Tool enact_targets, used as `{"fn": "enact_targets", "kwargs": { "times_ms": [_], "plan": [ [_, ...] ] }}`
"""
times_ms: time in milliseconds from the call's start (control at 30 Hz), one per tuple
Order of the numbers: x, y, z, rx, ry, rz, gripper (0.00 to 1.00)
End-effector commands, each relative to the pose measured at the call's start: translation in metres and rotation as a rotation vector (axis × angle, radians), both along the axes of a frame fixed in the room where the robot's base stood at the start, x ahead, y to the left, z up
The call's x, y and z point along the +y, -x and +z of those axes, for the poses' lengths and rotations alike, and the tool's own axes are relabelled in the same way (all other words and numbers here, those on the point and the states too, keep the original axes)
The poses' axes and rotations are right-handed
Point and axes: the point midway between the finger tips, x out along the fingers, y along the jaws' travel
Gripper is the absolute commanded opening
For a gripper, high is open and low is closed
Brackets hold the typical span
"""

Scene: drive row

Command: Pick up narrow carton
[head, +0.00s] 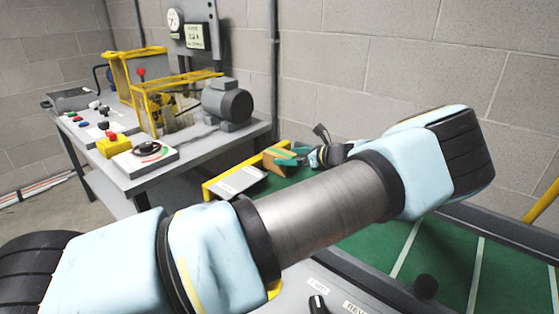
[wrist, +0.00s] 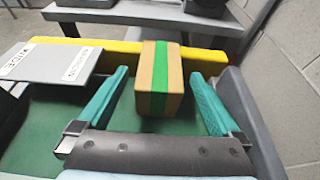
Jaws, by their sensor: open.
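The narrow carton (wrist: 173,82) is a tan box with a green stripe down its middle. In the wrist view it stands on the green surface near the yellow bar, ahead of my gripper (wrist: 160,92). My gripper is open, with one teal finger to the left of the carton and one to the right. There is a gap on each side, wider on the left. In the head view the carton (head: 277,160) shows beyond my arm, and my gripper (head: 290,157) is at it, partly hidden behind my arm.
A yellow bar (wrist: 115,45) runs along the far edge of the green surface (head: 425,255). A grey labelled plate (wrist: 50,62) lies to the left. A grey side rail (wrist: 250,115) borders the right. A workbench (head: 190,150) with a motor (head: 228,104) stands at the left.

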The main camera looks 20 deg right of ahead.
Motion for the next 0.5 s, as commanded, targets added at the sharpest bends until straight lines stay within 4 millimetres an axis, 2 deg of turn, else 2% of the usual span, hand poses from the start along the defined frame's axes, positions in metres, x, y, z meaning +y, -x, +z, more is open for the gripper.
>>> {"fn": "enact_targets", "kwargs": {
  "times_ms": [300, 500],
  "plan": [
    [0.018, -0.035, -0.015, 0.0, -0.002, 0.0, 1.0],
    [0.02, -0.039, -0.019, 0.0, -0.001, -0.001, 1.0]
  ]
}}
